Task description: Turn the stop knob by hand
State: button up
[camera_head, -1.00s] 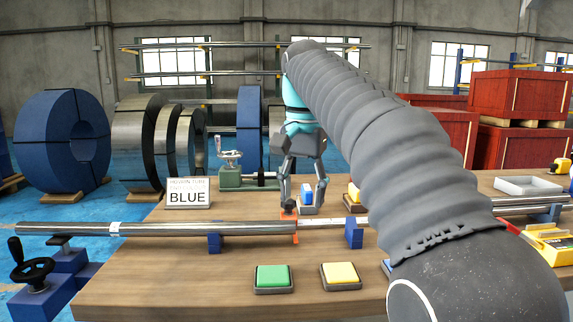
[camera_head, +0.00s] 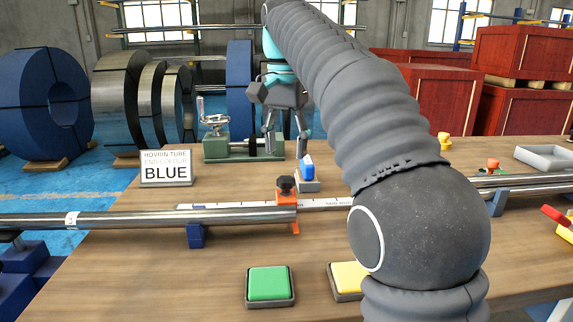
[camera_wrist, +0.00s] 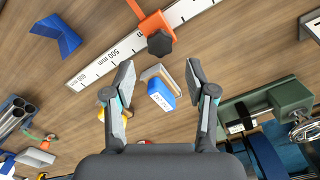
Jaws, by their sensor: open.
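The black stop knob (camera_head: 286,184) sits on top of the orange stop (camera_head: 287,199), which stands on the white ruler at the end of the steel tube (camera_head: 150,216). In the wrist view the knob (camera_wrist: 159,43) shows dark and lobed on the orange stop (camera_wrist: 150,20), beyond my fingertips. My gripper (camera_head: 286,154) is open and empty, above the table and behind the knob. In the wrist view the fingers (camera_wrist: 160,76) are spread wide, with a blue stamp (camera_wrist: 161,95) below between them. Nothing touches the knob.
A sign reading BLUE (camera_head: 167,168) stands at the left. A green vise-like device (camera_head: 235,148) with a crank is behind. Green (camera_head: 269,284) and yellow (camera_head: 347,277) pads lie in front. A blue tube support (camera_head: 195,235) is left of the stop. My arm hides the right middle.

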aim_at(286, 180)
jog(key=shift+f, duration=3.2)
jog(key=c, duration=0.9)
